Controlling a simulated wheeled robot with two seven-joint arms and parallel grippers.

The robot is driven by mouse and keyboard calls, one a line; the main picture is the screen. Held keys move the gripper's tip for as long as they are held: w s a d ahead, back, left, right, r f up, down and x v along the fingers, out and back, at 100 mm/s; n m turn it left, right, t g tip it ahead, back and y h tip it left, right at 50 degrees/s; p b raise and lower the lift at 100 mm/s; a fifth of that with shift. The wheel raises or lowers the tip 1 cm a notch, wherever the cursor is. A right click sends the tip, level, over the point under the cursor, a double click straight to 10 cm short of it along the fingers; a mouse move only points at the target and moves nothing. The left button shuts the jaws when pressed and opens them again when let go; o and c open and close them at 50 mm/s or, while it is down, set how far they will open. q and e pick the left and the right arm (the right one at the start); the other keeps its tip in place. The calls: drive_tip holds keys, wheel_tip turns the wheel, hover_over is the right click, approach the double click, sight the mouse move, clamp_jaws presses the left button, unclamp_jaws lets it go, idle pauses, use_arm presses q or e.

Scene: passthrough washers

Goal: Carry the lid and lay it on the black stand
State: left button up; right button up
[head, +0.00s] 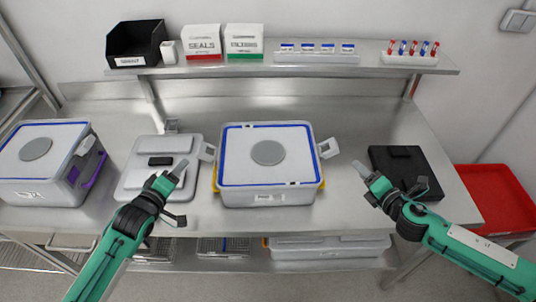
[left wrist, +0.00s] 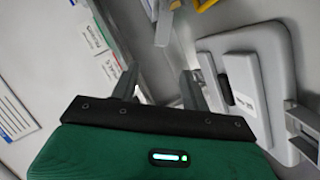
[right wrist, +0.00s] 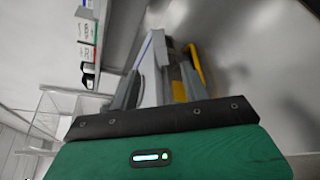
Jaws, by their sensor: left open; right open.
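A grey box (head: 265,198) stands in the middle of the steel bench. Its lid (head: 240,172) is a flat white panel with a blue border and a grey disc, lying on top of the box. Latches (head: 328,148) stick out at both sides of the box. The black stand (head: 428,168) lies flat on the bench to the right, a raised black block on it. My left gripper (head: 178,194) is open and empty, left of the box. My right gripper (head: 364,184) is open and empty between the box and the stand, partly overlapping the stand in view.
A grey ribbed plate with a black handle (head: 158,161) lies left of the box. A second lidded box (head: 40,190) with a purple latch stands at far left. A shelf (head: 220,70) behind holds a black bin, cartons and racks. A red tray (head: 495,200) is at far right.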

sight(200, 144)
use_arm(q)
drive_tip(key=x, duration=1.3)
drive_tip(key=shift+w+d+f, duration=0.1)
drive_tip(key=shift+w+f, duration=0.05)
drive_tip(key=shift+w, duration=0.25)
use_arm(e)
drive_tip(key=x, duration=1.3)
drive_tip(key=shift+w+a, duration=0.1)
drive_tip(key=shift+w, duration=0.3)
use_arm(q)
clamp_jaws()
use_arm(e)
clamp_jaws()
